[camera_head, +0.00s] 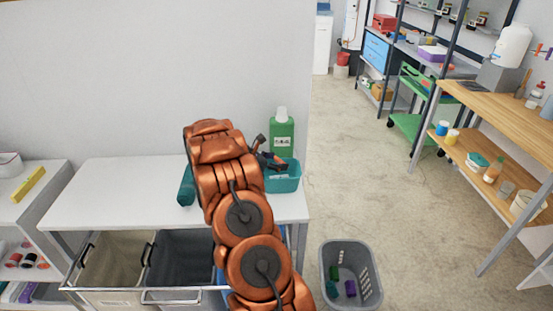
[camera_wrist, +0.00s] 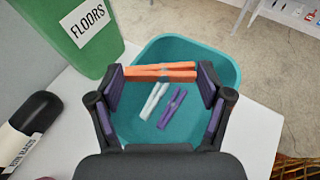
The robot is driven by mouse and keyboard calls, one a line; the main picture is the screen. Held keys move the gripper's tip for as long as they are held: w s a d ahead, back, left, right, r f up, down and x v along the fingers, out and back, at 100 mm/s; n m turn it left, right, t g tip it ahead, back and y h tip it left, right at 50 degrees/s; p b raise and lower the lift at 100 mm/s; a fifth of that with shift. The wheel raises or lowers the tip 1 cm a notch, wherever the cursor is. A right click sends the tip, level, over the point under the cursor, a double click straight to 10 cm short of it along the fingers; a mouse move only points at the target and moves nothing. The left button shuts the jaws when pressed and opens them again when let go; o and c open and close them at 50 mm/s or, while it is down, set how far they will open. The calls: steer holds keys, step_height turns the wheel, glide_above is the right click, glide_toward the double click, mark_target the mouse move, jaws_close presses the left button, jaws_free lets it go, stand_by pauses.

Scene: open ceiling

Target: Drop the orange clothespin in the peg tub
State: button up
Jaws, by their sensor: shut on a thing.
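The orange clothespin (camera_wrist: 160,72) lies crosswise between the two purple-padded fingers of my gripper (camera_wrist: 160,88), which is shut on it at its ends. The teal peg tub (camera_wrist: 228,66) is right below in the wrist view, with a white clothespin (camera_wrist: 155,101) and a purple clothespin (camera_wrist: 172,108) inside. In the head view the tub (camera_head: 284,184) stands at the right end of the white table, and my gripper (camera_head: 268,158) is over its left part, partly hidden by my arm. The clothespin cannot be made out there.
A green bottle labelled FLOORS (camera_wrist: 85,32) stands beside the tub, also seen in the head view (camera_head: 282,138). A grey basket (camera_head: 372,280) is on the floor. The table's left part (camera_head: 115,185) is clear.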

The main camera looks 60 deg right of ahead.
steer(key=o, duration=0.7)
steer(key=shift+o, duration=0.2)
steer(key=v, duration=1.2)
steer(key=shift+w+f, duration=0.1)
steer(key=shift+a, duration=0.1)
